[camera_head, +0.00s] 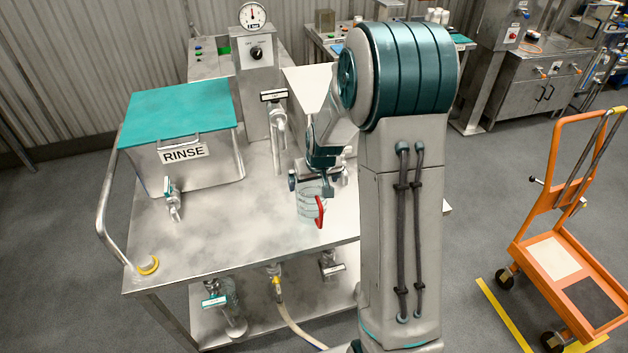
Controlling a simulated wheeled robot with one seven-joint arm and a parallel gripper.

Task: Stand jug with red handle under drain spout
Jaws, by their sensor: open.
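A clear jug (308,205) with a red handle (320,212) stands upright on the steel cart top (250,225), right of centre. My gripper (318,186) is open at the jug's upper part. My arm and gripper partly hide the jug, and I cannot tell whether the fingers touch it. A tall downturned spout (279,150) with a small labelled plate rises left of the jug. A tap (173,203) sticks out of the front of the RINSE tank (195,165). I cannot read which spout is marked as the drain.
A teal lid (180,113) covers the tank. A gauge post (255,60) stands behind. Valves and a hose (290,320) sit below the cart top. An orange trolley (560,260) stands at right.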

